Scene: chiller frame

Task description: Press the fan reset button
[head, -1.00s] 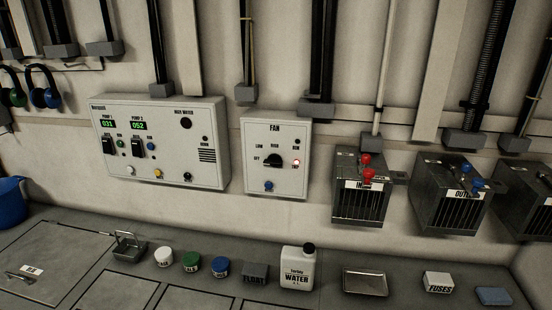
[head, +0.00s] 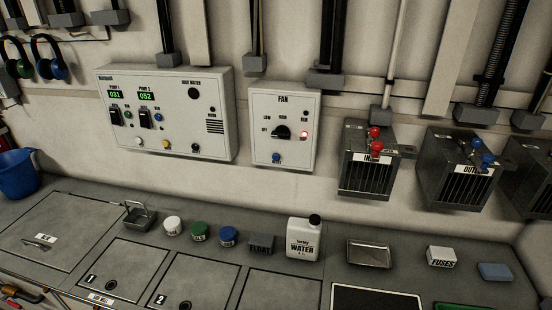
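The fan panel (head: 283,128) is a pale box on the wall, marked FAN. It has a black rotary knob (head: 282,132) with LOW, HIGH and OFF marks, and a red lamp (head: 304,135) glows at its right. A blue button (head: 276,158) sits at the panel's lower left; the small label by it is too small to read. Neither of my grippers shows in the head view.
Left of it hangs a larger pump panel (head: 168,112). To the right are metal boxes with red knobs (head: 375,147) and blue knobs (head: 482,152). The counter below holds a tray (head: 369,254), jars, a water bottle (head: 304,240) and a fuses box (head: 441,257).

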